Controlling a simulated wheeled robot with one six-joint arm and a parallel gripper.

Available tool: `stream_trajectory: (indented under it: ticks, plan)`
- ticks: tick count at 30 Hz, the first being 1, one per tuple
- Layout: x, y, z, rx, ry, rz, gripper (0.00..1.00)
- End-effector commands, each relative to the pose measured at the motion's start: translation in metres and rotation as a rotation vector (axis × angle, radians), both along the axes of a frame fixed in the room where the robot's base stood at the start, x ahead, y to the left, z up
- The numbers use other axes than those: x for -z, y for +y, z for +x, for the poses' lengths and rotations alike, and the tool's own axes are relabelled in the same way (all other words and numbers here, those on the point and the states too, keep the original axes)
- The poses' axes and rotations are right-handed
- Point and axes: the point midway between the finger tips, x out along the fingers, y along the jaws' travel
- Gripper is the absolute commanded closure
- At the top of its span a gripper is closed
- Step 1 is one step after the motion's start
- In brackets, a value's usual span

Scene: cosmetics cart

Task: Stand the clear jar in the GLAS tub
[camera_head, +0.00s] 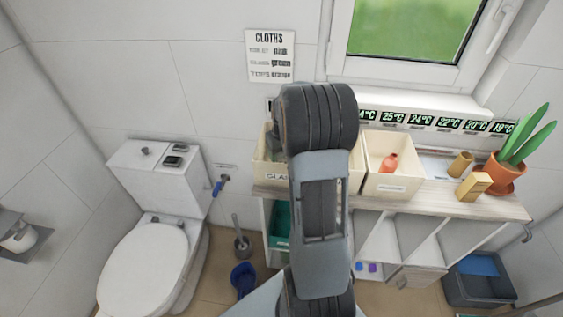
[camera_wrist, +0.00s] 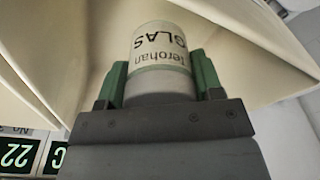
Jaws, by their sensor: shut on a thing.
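My gripper (camera_wrist: 160,78) shows in the wrist view, its green fingers shut on the clear jar (camera_wrist: 158,44), one finger on each side. The jar is pale and round, with printed lettering that includes GLAS. Cream walls of a tub (camera_wrist: 235,45) show around and behind the jar; whether its base touches anything is hidden. In the head view the cream GLAS tub (camera_head: 270,178) stands at the left end of the shelf top, partly covered by my arm. The gripper and jar are hidden behind my arm there.
A second cream tub (camera_head: 385,185) with an orange-red bottle (camera_head: 389,162) stands to the right. Further right are a tan box (camera_head: 474,187) and a potted plant (camera_head: 507,175). The window sill (camera_head: 410,97) and wall displays (camera_head: 420,119) lie behind. A toilet (camera_head: 145,265) is left.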

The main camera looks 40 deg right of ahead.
Motion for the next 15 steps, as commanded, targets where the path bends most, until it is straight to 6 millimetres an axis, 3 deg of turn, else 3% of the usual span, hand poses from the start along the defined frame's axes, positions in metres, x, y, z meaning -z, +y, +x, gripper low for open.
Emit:
stream_trajectory:
  ticks: [15]
  plan:
    - [0.044,0.0,0.0,0.0,0.0,0.0,0.7]
